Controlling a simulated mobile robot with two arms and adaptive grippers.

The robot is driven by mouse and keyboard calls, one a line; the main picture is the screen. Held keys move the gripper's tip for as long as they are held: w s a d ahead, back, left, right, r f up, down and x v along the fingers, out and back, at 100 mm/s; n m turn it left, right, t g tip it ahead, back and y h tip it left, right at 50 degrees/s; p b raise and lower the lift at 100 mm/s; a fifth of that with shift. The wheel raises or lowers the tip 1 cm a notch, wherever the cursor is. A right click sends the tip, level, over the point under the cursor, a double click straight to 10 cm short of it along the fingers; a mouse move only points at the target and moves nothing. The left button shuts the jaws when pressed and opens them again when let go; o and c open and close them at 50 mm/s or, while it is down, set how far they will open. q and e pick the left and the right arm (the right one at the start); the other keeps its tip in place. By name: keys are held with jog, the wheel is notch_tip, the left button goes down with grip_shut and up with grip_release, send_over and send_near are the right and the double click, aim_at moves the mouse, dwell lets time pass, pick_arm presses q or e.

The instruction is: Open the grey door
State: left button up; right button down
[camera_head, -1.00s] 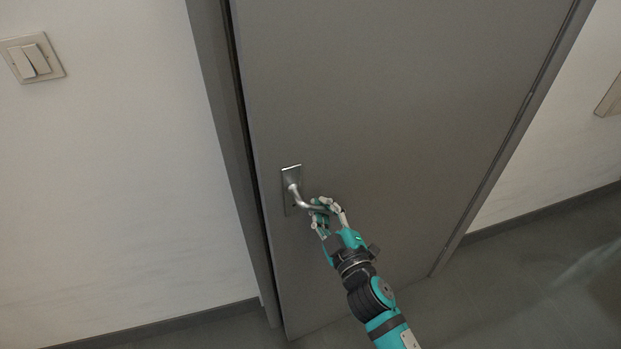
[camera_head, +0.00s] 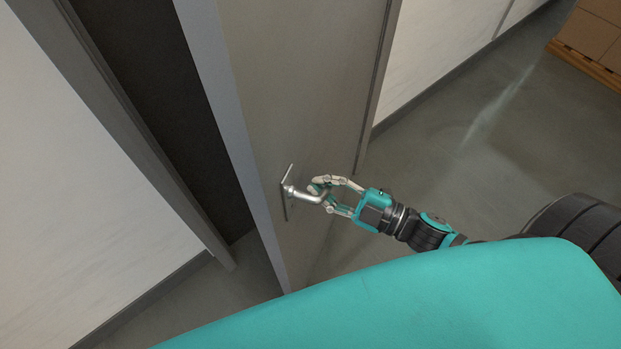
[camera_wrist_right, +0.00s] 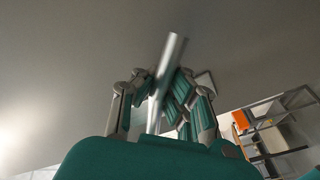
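The grey door (camera_head: 285,90) stands partly open, with its free edge swung out from the frame. A dark gap shows between that edge and the door frame (camera_head: 120,115) on the left. The metal lever handle (camera_head: 303,195) sits near the free edge. My right gripper (camera_head: 323,197) has its fingers curled around the handle's outer end. In the right wrist view, the handle (camera_wrist_right: 172,65) runs between the fingers of my gripper (camera_wrist_right: 165,95), which look closed on it. My left gripper is out of view.
White wall (camera_head: 60,170) stands left of the frame. Open grey floor (camera_head: 450,150) lies right of the door. Cardboard boxes (camera_head: 600,22) on a wooden pallet (camera_head: 585,68) are at the upper right. A shelf (camera_wrist_right: 265,125) with an orange item shows in the right wrist view.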

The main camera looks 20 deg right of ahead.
jog(key=shift+w+a+r, duration=0.1)
jog(key=shift+a+r, duration=0.05)
jog(key=c, duration=1.2)
grip_release()
jog(key=shift+v, duration=6.05)
